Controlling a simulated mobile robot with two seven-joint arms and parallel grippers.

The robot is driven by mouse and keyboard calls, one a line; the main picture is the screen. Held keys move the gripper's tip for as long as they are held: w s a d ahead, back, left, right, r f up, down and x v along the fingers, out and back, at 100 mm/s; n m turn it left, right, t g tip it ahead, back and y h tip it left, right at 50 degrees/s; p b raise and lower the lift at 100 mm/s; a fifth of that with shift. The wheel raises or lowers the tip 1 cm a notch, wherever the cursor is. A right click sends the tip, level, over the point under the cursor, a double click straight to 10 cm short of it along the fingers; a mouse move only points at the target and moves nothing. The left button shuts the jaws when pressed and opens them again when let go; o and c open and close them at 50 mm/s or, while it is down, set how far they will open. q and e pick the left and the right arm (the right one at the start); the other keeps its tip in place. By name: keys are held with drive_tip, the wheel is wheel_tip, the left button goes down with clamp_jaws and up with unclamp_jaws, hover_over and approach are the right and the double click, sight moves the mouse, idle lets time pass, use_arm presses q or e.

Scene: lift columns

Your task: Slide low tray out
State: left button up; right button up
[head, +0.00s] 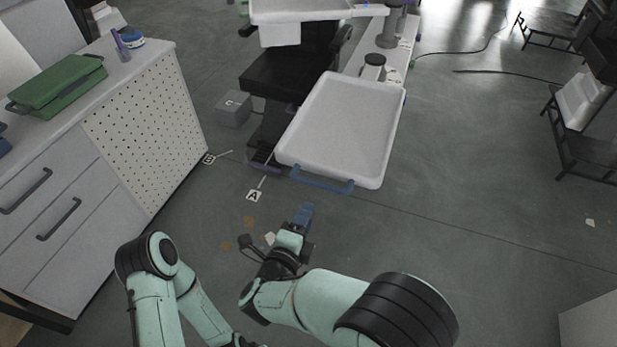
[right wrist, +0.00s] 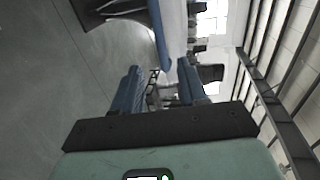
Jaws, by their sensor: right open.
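A white shallow tray (head: 345,115) with a raised rim sits in front of a dark stand in the head view. A blue bar handle (head: 322,180) runs along its near edge. My right gripper (head: 304,213) is open, a little below and in front of the handle in the picture, apart from it. In the right wrist view, its two blue fingers stand apart with nothing between them (right wrist: 160,88). A blue bar (right wrist: 159,36), likely the handle, shows beyond the fingertips. My left arm shows at the lower left, but its gripper is out of frame.
Another white tray (head: 300,10) is at the top edge. A cabinet (head: 90,150) with a green case (head: 58,85) stands left. Floor signs A (head: 254,196) and B (head: 209,159) and a grey box (head: 233,108) lie near the stand.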

sight(324, 185)
drive_tip(key=p+x, duration=0.2)
drive_tip(key=x, duration=1)
drive_tip(key=shift+w+d+r+p, duration=0.1)
drive_tip(key=shift+w+d+p, duration=0.05)
drive_tip(key=shift+d+p, duration=0.15)
use_arm(q)
drive_tip(key=w+r, duration=0.2)
drive_tip(key=r, duration=0.1)
drive_tip(key=shift+d+r, duration=0.1)
drive_tip(key=shift+r, duration=0.1)
use_arm(e)
drive_tip(key=shift+w, duration=0.35)
use_arm(q)
drive_tip(key=shift+s, duration=0.1)
